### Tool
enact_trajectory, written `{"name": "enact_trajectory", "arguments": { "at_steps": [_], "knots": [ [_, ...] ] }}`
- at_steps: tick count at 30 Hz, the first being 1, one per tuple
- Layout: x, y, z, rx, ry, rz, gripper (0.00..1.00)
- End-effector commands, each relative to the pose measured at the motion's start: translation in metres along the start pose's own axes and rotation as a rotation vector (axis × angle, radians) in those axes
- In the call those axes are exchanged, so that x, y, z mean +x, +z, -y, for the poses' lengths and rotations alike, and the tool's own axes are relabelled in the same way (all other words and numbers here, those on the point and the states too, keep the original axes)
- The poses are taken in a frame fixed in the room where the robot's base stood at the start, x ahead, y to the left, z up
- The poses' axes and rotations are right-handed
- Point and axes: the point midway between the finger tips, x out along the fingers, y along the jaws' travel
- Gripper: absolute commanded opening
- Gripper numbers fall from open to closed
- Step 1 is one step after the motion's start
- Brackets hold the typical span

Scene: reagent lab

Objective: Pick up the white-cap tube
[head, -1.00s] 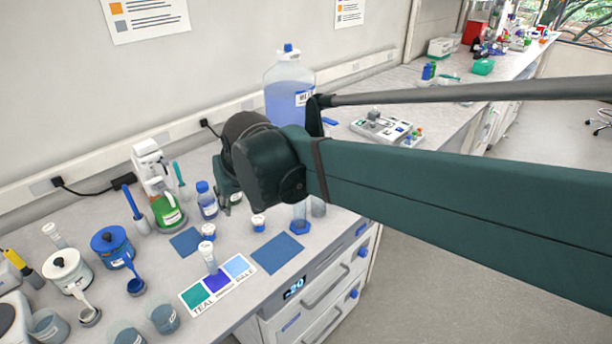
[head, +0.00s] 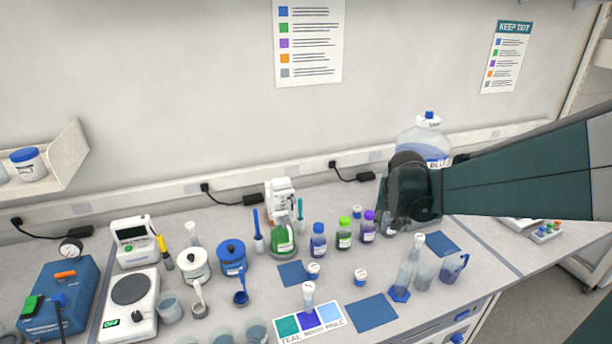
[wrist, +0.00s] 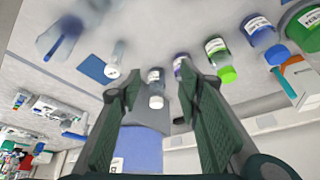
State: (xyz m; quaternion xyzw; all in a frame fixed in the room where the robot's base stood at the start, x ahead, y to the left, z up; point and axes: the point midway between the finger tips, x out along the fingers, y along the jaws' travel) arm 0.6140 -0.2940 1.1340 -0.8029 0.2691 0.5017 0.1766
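A similar pale tube (head: 193,234) stands farther back on the left. I cannot tell for certain which is the task's tube. My gripper is in front of the large jug, to the right of both, partly hidden by my arm in the head view. In the wrist view my gripper (wrist: 158,80) has its two fingers apart. Small white-capped vials (wrist: 156,102) appear between them, beyond the fingers; nothing is visibly held.
Blue, green and purple-capped bottles (head: 344,234) stand left of my gripper. A large blue-liquid jug (head: 428,145) is behind it. The blue mat (head: 371,313) is bare.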

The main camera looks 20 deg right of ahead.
Motion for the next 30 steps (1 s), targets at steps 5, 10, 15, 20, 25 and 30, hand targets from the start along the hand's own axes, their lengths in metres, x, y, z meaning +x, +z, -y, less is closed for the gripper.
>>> {"name": "enact_trajectory", "arguments": {
  "at_steps": [5,10,15,20,25,30],
  "knots": [
    [0.016,-0.023,-0.026,0.059,0.03,0.015,0.35],
    [0.034,-0.039,-0.053,0.115,0.059,0.028,0.35],
    [0.053,-0.052,-0.08,0.17,0.088,0.041,0.35],
    [0.071,-0.062,-0.106,0.219,0.113,0.052,0.35],
    [0.102,-0.048,-0.11,0.227,0.117,0.055,0.35],
    [0.12,-0.04,-0.111,0.227,0.116,0.055,0.35]
  ]
}}
